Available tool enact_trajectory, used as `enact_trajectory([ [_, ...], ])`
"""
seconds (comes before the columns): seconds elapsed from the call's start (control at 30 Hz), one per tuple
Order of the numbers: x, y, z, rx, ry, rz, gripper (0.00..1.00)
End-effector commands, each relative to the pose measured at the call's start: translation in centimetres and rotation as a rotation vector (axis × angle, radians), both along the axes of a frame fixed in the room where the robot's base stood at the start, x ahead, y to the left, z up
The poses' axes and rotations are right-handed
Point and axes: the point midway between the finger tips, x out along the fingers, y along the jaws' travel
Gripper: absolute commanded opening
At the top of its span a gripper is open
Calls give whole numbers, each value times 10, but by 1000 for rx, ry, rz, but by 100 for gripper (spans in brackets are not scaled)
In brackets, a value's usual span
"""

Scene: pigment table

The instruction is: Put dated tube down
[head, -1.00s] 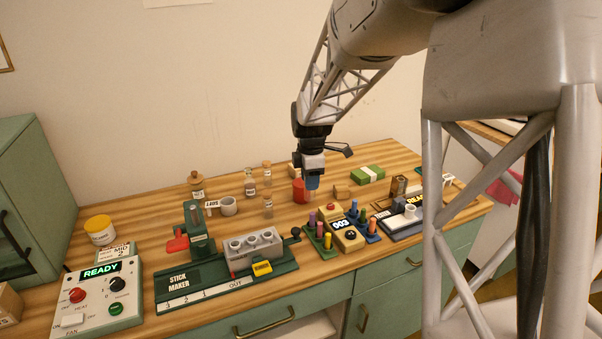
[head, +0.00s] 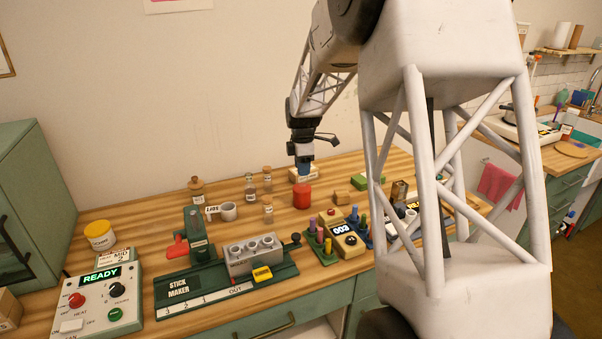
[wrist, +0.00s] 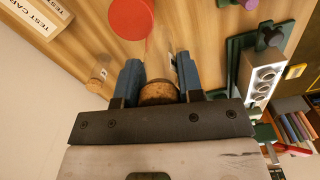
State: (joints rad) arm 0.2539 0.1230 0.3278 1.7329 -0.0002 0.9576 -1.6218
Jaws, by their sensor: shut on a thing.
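My gripper (head: 303,168) points down over the back of the table in the head view, behind the red cylinder (head: 302,197). In the wrist view its two blue fingers (wrist: 158,66) are shut on a tube with a round brown cork (wrist: 158,93). I take this to be the dated tube. A sliver of white shows beside the right finger, but no date can be read.
Small corked bottles (head: 249,187) and a white mortar (head: 228,212) stand to the left. A test-cap box (wrist: 38,14) lies close by at the back. The green stick maker (head: 215,287) and the 003 device (head: 345,238) are in front.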

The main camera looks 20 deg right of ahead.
Motion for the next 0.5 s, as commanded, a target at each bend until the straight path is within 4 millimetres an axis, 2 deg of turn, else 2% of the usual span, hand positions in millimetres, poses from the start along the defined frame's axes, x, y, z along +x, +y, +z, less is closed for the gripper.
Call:
enact_trajectory([
  [0.2,20,-5,-2,0,0,0,12],
  [0.5,25,-6,-3,0,0,0,12],
])
